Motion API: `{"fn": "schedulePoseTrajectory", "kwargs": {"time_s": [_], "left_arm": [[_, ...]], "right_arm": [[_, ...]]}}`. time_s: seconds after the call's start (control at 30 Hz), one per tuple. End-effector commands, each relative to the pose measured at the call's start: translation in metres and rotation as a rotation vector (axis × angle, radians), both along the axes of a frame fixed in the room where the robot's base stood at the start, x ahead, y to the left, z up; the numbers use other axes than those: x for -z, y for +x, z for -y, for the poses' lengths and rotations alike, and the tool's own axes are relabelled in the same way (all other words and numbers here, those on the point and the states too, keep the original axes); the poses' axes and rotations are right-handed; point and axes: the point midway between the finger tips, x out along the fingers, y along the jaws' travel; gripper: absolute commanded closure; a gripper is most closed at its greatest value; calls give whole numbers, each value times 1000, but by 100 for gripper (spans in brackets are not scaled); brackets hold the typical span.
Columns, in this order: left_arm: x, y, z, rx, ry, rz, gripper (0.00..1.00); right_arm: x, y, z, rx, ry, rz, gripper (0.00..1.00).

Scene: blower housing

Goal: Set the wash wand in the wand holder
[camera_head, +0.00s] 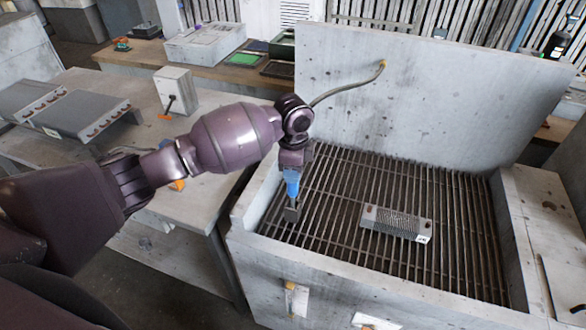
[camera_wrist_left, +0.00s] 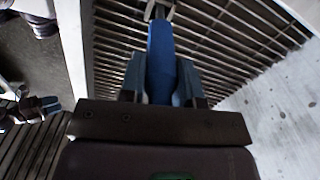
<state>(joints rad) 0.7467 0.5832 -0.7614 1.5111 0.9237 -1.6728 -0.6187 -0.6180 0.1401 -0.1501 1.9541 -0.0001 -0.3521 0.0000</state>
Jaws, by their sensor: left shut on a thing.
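The wash wand (camera_head: 292,183) has a blue grip and a dark lower end. It hangs about upright over the left part of the slatted grate. My left gripper (camera_head: 293,171) is shut on its blue grip from above. In the left wrist view the blue grip (camera_wrist_left: 160,62) sits between both fingers, with a metal end beyond it. A pale bracket (camera_head: 297,299) with an orange-brown part is on the basin's front face, below and nearer than the wand; it may be the wand holder, but I cannot tell for sure. My right gripper is out of view.
A finned grey metal block (camera_head: 396,223) lies on the grate (camera_head: 450,205), right of the wand. A hose (camera_head: 347,88) runs from the tall back panel (camera_head: 430,110) toward my left wrist. The basin's left wall (camera_head: 255,195) is close by. A workbench (camera_head: 140,95) stands at left.

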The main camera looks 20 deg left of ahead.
Motion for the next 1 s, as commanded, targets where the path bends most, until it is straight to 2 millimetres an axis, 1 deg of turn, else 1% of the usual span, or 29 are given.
{"fn": "schedulePoseTrajectory", "kwargs": {"time_s": [0.43,0.47,0.6,0.63,0.87,1.0], "left_arm": [[2,0,0,0,0,1,100],[2,0,0,0,0,1,65],[2,0,0,0,0,1,44],[2,0,0,0,0,1,40],[3,0,0,0,0,0,40],[-3,1,0,0,-1,1,40]], "right_arm": [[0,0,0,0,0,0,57],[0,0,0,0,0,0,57],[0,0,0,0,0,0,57],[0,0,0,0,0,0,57],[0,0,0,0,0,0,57],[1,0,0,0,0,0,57]]}}
